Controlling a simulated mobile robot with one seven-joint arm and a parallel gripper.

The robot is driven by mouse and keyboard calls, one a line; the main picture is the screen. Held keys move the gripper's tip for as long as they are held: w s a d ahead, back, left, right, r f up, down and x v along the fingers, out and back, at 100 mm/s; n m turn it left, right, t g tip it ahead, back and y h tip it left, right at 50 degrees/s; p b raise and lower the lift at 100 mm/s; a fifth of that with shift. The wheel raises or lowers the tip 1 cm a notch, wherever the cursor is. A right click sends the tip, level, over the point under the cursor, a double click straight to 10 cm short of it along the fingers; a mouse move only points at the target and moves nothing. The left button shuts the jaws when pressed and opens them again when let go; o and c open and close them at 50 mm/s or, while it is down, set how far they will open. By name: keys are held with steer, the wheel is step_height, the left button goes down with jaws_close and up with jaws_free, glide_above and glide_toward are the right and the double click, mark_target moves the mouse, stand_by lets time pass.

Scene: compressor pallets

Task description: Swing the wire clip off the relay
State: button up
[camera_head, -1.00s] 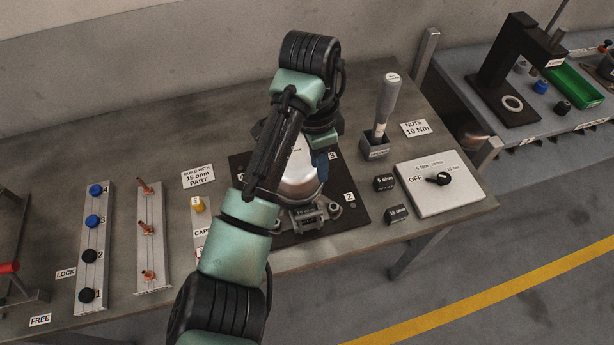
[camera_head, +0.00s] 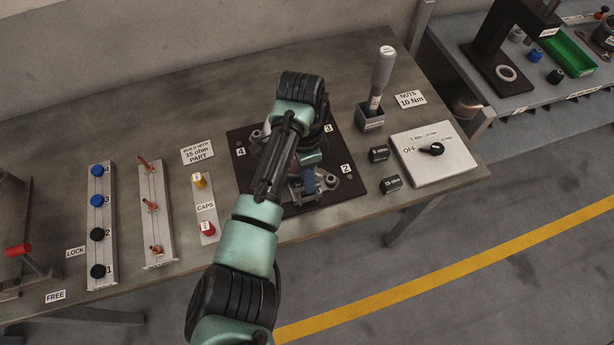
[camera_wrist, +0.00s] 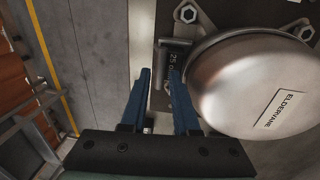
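The compressor's silver dome (camera_wrist: 255,85), labelled ELDERVANE, fills the right of the wrist view. A dark relay block (camera_wrist: 173,57) with a partly hidden label, "25 o...", stands beside it. I cannot make out the wire clip. My gripper (camera_wrist: 160,76) has its two blue fingers apart, with a gap between the tips. The tips overlap the relay's lower end in the picture; I cannot tell if they touch it. In the head view my gripper (camera_head: 312,182) is over the dark base plate (camera_head: 343,142), and my arm hides most of the compressor.
A "15 ohm" block (camera_head: 391,185) and another dark block (camera_head: 379,154) lie right of the plate, beside a white dial box (camera_head: 437,152) at OFF. A driver (camera_head: 381,75) stands behind. Caps (camera_head: 207,229) and racks of knobs (camera_head: 101,225) stand to the left.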

steer(key=shift+s+f, duration=0.1)
steer(key=shift+f, duration=0.65)
jaws_close()
steer(key=shift+r+p, duration=0.15)
steer(key=shift+p, duration=0.2)
